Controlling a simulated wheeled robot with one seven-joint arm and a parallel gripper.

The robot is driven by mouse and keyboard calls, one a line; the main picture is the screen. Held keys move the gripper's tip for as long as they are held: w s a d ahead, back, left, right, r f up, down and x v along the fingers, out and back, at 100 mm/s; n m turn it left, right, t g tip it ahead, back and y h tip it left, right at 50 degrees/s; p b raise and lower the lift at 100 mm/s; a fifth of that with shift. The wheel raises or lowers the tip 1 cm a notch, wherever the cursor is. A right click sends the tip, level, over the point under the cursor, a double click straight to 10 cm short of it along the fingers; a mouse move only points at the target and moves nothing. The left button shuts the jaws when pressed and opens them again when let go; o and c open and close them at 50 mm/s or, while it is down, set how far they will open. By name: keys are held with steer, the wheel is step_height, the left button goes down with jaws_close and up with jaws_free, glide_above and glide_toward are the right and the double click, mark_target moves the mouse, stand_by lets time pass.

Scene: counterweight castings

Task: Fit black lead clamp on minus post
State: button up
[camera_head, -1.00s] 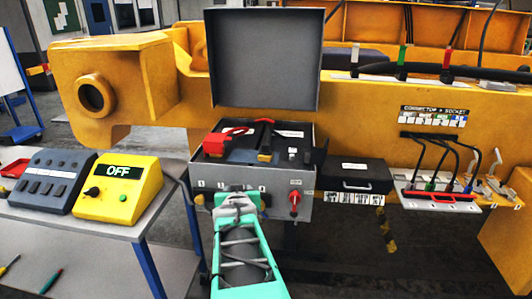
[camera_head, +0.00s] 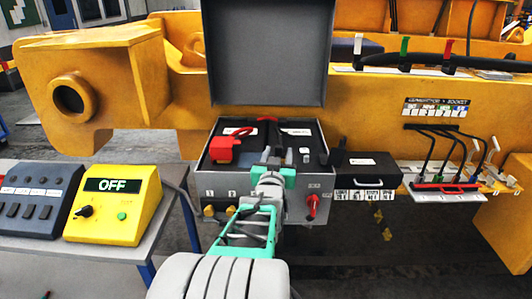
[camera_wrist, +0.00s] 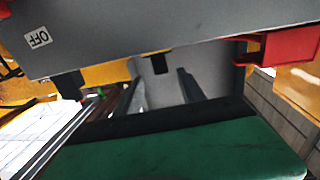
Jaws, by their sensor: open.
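The open grey battery box (camera_head: 207,190) stands in front of the yellow casting, its lid raised. A red clamp or terminal cover (camera_head: 224,148) sits at the left inside it. A dark strap-like piece (camera_head: 273,133) shows just behind my gripper (camera_head: 274,157); I cannot tell if it is the black lead clamp. My gripper is over the box's front middle, open, and its arm hides part of the interior. The minus post cannot be made out. In the wrist view my gripper (camera_wrist: 162,92) has its dark fingers apart, with nothing clearly between them.
A red rotary switch (camera_head: 312,206) projects from the box's front right. A black case (camera_head: 368,165) stands right of the box. A yellow unit reading OFF (camera_head: 118,205) is on the left bench. Connector leads (camera_head: 440,150) hang at the right. The raised lid (camera_head: 266,60) bounds the back.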

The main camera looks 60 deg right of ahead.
mark_target(279, 146)
steer(key=shift+w+d, duration=0.25)
steer(key=x, duration=0.2)
steer(key=p+x, duration=0.1)
steer(key=x, duration=0.1)
steer(key=p+x, duration=0.1)
steer(key=x, duration=0.2)
steer(key=shift+d+f, duration=0.1)
steer(key=shift+f, duration=0.2)
steer(key=shift+c, duration=0.4)
jaws_close()
